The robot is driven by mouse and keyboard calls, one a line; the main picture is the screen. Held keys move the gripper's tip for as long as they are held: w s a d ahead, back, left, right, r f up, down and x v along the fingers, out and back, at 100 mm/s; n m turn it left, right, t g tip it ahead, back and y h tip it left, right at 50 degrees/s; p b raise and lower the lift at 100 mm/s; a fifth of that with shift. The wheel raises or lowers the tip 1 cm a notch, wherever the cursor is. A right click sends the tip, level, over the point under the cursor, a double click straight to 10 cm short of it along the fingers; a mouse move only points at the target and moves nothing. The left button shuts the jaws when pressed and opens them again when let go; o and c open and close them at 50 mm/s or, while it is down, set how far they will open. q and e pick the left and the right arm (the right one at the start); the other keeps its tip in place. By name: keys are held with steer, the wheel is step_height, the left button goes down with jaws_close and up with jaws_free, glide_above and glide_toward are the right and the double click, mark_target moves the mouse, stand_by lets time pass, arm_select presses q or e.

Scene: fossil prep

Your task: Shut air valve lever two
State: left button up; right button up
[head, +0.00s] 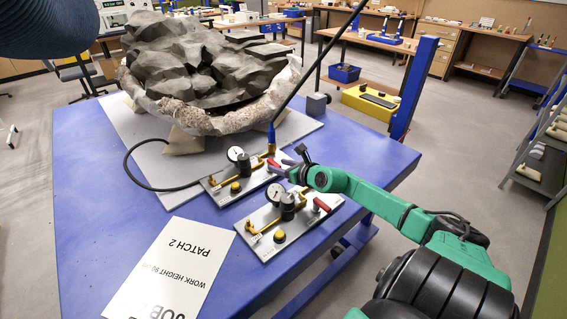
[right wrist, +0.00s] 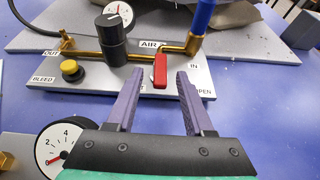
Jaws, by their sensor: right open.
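The far valve panel (head: 222,190) carries a red lever (right wrist: 160,72) on a brass pipe. In the right wrist view its label reads AIR, with the number unclear, and OPEN shows at the lower right. The lever points toward the wrist camera, across the pipe. My right gripper (right wrist: 159,78) is open, with one purple finger on each side of the lever and gaps visible. In the head view the right gripper (head: 282,166) partly covers this lever. A nearer panel (head: 263,245) has its own red lever (head: 321,205). My left gripper is out of view.
Both panels stand on a blue table (head: 100,190). A blue-ended hose (head: 271,135) rises from the far panel, and a black hose (head: 135,178) leaves its left side. A large fossil block (head: 200,65) lies behind. A white sign (head: 175,270) lies at front left.

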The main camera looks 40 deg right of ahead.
steer(key=shift+s+r, duration=0.15)
steer(key=shift+s, duration=0.35)
steer(key=p+v, duration=0.1)
steer(key=v, duration=1.2)
steer(key=shift+s+r+p, duration=0.2)
steer(key=shift+p, duration=0.2)
steer(key=shift+f, duration=0.1)
